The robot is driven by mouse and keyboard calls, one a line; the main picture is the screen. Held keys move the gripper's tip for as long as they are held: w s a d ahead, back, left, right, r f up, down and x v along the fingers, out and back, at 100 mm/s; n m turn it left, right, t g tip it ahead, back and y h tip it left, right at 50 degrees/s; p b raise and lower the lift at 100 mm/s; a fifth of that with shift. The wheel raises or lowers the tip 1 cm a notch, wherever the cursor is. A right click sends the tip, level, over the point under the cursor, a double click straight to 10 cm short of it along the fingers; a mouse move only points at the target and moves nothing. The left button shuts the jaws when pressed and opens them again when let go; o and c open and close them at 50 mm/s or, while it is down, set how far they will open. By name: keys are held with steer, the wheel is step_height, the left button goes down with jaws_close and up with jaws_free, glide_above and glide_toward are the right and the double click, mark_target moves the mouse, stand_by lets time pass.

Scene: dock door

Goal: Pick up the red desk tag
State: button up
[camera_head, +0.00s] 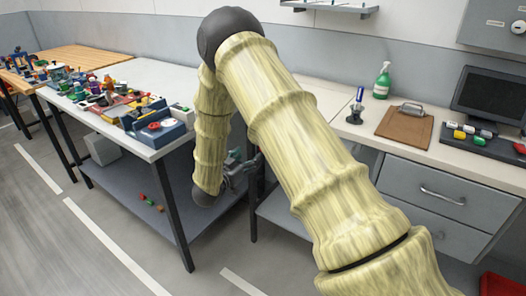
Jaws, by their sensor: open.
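My gripper (234,172) is a small grey shape at the end of my yellow-sleeved arm. It is open, and it hangs low beside the white table, near the lower shelf; its fingers are partly hidden by my arm. I cannot single out the red desk tag with certainty. A small red item (519,148) lies at the right edge of the desk, next to the monitor stand. Other small red pieces (142,196) lie on the lower shelf, apart from my gripper.
The white table (180,80) is crowded with bins and coloured parts. The desk (350,125) holds a clipboard (404,123), a green spray bottle (382,80), a pen holder (356,106), markers (460,133) and a monitor (490,95). The grey lower shelf (180,185) is mostly bare.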

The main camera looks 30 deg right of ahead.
steer(key=shift+m+g+h, duration=0.4)
steer(key=shift+m+g, duration=0.1)
steer(key=shift+m, duration=0.1)
steer(key=shift+p+x, duration=0.75)
steer(key=shift+x, duration=4.95)
steer(key=shift+w+r, duration=0.2)
steer(key=c, duration=0.8)
